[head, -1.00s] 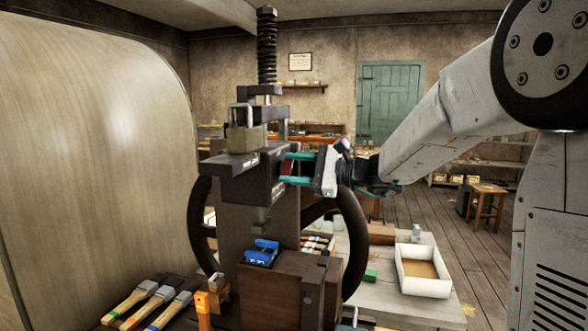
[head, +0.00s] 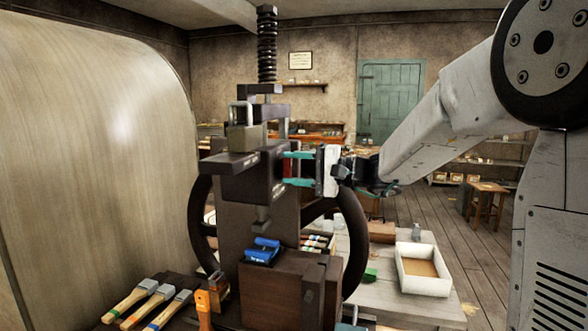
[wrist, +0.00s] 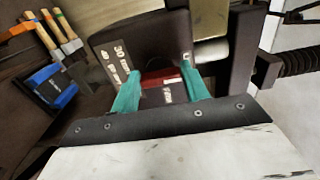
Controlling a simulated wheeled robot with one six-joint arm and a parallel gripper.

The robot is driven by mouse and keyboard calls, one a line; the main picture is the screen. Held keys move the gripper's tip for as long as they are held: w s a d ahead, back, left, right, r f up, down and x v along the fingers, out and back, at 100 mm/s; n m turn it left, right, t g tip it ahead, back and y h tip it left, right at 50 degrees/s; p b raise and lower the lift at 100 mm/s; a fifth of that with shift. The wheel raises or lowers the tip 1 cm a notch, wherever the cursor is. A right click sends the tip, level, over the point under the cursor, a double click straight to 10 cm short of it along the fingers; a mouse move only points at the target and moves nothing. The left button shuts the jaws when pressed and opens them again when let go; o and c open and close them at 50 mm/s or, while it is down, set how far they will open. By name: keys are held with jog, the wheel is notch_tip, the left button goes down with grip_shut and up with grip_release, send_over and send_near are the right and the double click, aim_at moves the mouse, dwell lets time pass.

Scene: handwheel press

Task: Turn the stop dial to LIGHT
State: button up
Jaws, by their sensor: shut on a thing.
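The press (head: 228,215) stands dark and upright in the middle of the head view. My gripper (head: 286,169) reaches in from the right, with its teal fingers at the right side of the press head. In the wrist view my gripper (wrist: 160,88) is shut on the stop dial (wrist: 160,77), a small part with a red face between the two fingers. Pale markings, among them "30", show on the dark panel (wrist: 112,57) to the left of the dial. The LIGHT mark and the dial's pointer cannot be made out. In the head view the dial is not clearly visible.
A black handwheel (head: 355,250) curves behind the press, below my gripper. A padlock-like block (head: 246,137) sits on the press head. A blue part (head: 262,250) lies below it. Brushes (head: 152,303) lie at the lower left. A white tray (head: 424,270) stands at right.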

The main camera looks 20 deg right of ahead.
dwell(0.5)
jog(key=o, duration=1)
jog(key=v, duration=0.8)
jog(key=shift+a, duration=0.1)
